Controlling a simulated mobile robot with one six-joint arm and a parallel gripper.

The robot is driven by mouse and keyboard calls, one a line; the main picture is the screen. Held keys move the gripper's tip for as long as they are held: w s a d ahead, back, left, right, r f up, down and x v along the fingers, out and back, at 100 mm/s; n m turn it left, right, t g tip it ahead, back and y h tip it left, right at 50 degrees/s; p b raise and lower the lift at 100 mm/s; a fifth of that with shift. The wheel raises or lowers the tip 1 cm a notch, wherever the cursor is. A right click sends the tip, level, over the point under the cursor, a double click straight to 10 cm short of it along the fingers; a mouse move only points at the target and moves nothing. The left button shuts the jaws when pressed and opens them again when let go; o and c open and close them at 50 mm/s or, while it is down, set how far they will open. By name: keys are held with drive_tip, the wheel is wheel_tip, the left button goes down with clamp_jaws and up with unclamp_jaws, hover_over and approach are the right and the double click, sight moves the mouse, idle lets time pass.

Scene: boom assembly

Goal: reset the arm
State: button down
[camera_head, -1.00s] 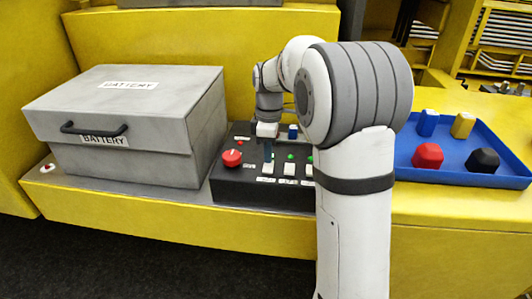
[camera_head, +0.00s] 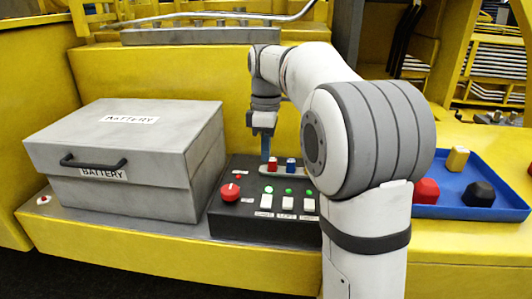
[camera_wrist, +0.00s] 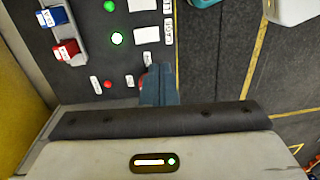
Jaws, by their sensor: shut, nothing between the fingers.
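My gripper (camera_head: 265,156) is shut and empty, with its blue-grey fingertips pointing down above the back left part of the black control panel (camera_head: 245,222). In the wrist view the closed fingertips (camera_wrist: 160,86) show over the dark panel. The panel has a red knob (camera_head: 230,192), a brightly lit green light (camera_head: 268,190), white buttons and a red light. At its back a red switch (camera_head: 272,163) and a blue switch (camera_head: 291,164) sit on a grey mount. The lit green light also shows in the wrist view (camera_wrist: 117,38). My arm hides the panel's right end.
A closed grey battery box (camera_head: 125,160) with a black handle stands left of the panel. A blue tray (camera_head: 505,208) on the right holds red, yellow and black pieces; my arm hides its left part. A yellow wall (camera_head: 180,70) rises behind.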

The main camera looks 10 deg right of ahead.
drive_tip(key=s+f+m+t, duration=0.1)
drive_tip(key=s+f+m, duration=0.3)
drive_tip(key=s, duration=0.4)
drive_tip(key=s+f+m+t+b, duration=0.1)
drive_tip(key=s+f+m, duration=0.3)
drive_tip(key=s, duration=0.4)
drive_tip(key=s+f+m+t, duration=0.2)
drive_tip(key=s+m, duration=0.3)
drive_tip(key=s, duration=0.4)
drive_tip(key=shift+f+m+b, duration=0.3)
drive_tip(key=shift+f+b, duration=0.05)
drive_tip(key=shift+f, duration=0.55)
drive_tip(key=shift+d, duration=0.1)
